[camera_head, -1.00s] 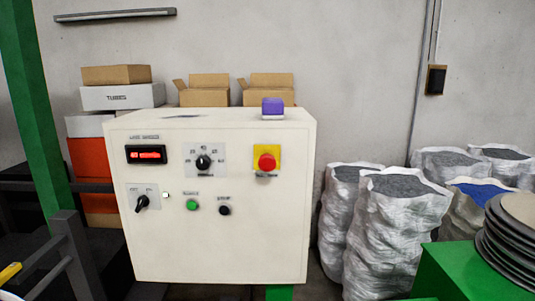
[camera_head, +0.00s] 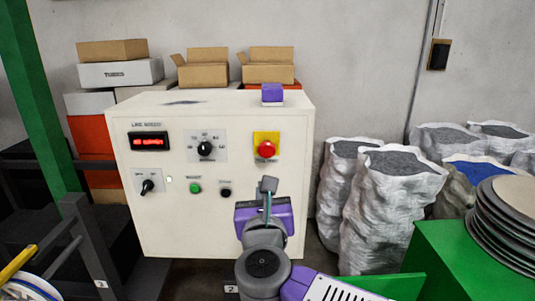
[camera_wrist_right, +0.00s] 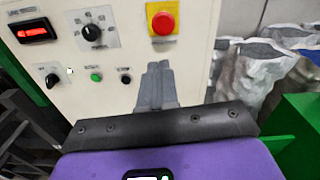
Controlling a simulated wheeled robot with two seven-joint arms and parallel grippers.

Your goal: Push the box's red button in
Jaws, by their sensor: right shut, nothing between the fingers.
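The cream control box (camera_head: 215,232) stands upright in front of me. Its red button (camera_head: 266,149) sits on a yellow square plate at the upper right of the front face. The button also shows in the right wrist view (camera_wrist_right: 162,22), at the top. My right gripper (camera_head: 268,187) is in front of the box's lower right, below the red button and apart from it. In the right wrist view its grey fingers (camera_wrist_right: 157,85) are together, with nothing between them. My left gripper is not in view.
The box face also carries a red display (camera_head: 149,142), a dial (camera_head: 205,148), a black switch (camera_head: 147,186), a green button (camera_head: 195,188) and a black button (camera_head: 225,193). A purple block (camera_head: 272,94) sits on top. White sacks (camera_head: 390,215) and a green stand (camera_head: 450,258) are at right.

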